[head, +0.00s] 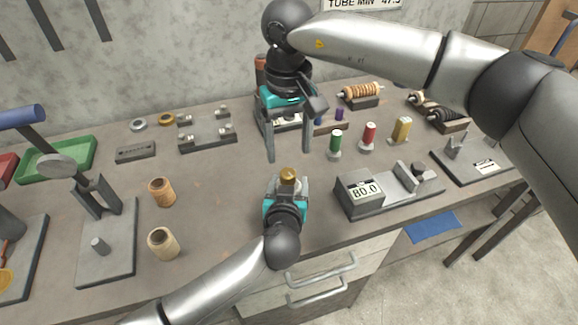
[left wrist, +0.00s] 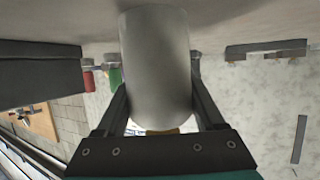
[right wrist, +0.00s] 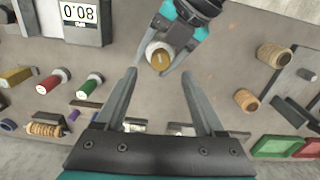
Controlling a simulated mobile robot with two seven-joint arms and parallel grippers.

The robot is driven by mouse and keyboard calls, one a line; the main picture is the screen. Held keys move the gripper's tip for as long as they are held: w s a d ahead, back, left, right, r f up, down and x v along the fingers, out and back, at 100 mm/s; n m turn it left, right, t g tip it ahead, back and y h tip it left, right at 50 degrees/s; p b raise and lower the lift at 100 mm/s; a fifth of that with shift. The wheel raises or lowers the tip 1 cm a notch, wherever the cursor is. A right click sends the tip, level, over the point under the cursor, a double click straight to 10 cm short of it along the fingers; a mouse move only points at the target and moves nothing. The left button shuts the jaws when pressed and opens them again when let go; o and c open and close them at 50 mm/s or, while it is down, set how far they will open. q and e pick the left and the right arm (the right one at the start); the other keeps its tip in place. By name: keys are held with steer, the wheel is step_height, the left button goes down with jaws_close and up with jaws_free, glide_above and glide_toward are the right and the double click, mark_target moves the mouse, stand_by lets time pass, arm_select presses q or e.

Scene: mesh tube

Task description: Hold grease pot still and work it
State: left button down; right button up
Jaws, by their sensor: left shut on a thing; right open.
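The grease pot (head: 288,175) is a pale pot with a brass-coloured lid, near the front middle of the bench. My left gripper (head: 287,187) is shut on it from the front. In the left wrist view the grease pot (left wrist: 156,65) fills the space between the fingers. My right gripper (head: 289,158) is open and empty above the bench, behind the pot, fingers pointing down. In the right wrist view the pot's lid (right wrist: 160,57) lies beyond the fingertips, apart from them.
A gauge reading 80.0 (head: 362,196) stands right of the pot. Two tan cylinders (head: 163,242) stand to the left. A green tray (head: 60,158) is at far left. Bench between cylinders and pot is clear.

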mark_target(290, 172)
step_height(290, 172, down, 6)
steer(key=shift+f, duration=0.15)
stand_by(0.3)
jaws_close()
stand_by(0.4)
